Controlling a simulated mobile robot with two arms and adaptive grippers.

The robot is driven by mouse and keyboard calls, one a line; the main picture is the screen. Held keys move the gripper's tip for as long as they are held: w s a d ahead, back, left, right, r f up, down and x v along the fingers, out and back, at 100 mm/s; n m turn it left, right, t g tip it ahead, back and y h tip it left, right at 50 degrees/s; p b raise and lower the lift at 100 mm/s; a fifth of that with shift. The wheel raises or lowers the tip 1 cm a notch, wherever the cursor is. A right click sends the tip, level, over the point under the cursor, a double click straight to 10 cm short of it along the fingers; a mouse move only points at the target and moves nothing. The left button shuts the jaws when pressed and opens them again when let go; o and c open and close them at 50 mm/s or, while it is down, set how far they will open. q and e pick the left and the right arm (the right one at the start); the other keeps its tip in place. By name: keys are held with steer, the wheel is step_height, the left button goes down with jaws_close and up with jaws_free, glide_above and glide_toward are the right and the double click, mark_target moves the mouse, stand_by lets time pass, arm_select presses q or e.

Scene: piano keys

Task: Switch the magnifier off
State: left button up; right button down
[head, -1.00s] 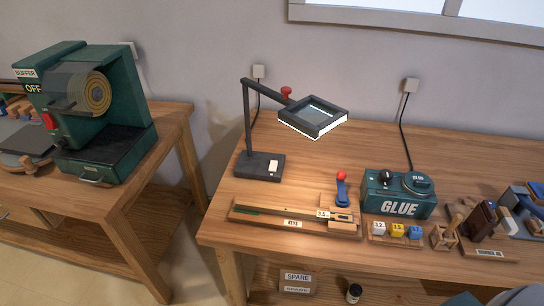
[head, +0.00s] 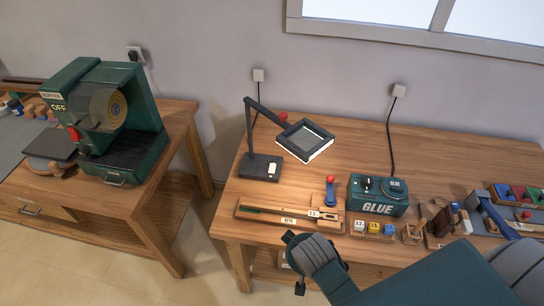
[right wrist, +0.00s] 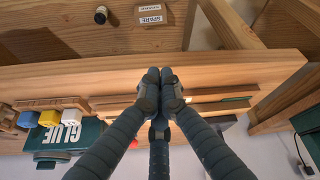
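The magnifier (head: 306,139) stands on the right workbench in the head view. It has a dark arm, a square framed lens with a bright white lower rim, and a red knob. Its dark base (head: 255,166) carries a pale switch (head: 274,169). Light falls on the bench below the lens, so the lamp looks lit. My right gripper (head: 296,262) is in front of the bench's front edge, apart from the magnifier. In the right wrist view its fingers (right wrist: 160,77) are drawn together with nothing visible between them. My left gripper is not in view.
A long wooden key tray (head: 262,214) lies along the front edge, before the magnifier. A red-topped blue tool (head: 331,190), a green glue pot (head: 377,196) and coloured blocks (head: 374,228) stand to its right. A green buffer (head: 118,110) sits on the left bench.

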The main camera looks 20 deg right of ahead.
steer(key=w+r+m, duration=0.1)
steer(key=w, duration=0.3)
steer(key=w+d+r+m+t+h, duration=0.1)
steer(key=w, duration=0.4)
steer(key=w+r+m+t+h, duration=0.1)
steer(key=w+r, duration=0.1)
steer(key=w, duration=0.3)
steer(key=shift+d+p, duration=0.25)
steer(key=shift+p, duration=0.15)
arm_select(q)
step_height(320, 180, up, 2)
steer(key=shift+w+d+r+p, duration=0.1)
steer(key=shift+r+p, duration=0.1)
steer(key=shift+p, duration=0.2)
arm_select(e)
steer(key=w+r+m+t+h, duration=0.1)
steer(key=w+r, duration=0.2)
steer(key=w, duration=0.3)
steer(key=w+a+r+m+t+h, duration=0.1)
steer(key=w+r, duration=0.3)
steer(key=w, duration=0.2)
steer(key=shift+w+m+t, duration=0.3)
steer(key=shift+w+t, duration=0.1)
steer(key=shift+s, duration=0.1)
steer(key=shift+f, duration=0.1)
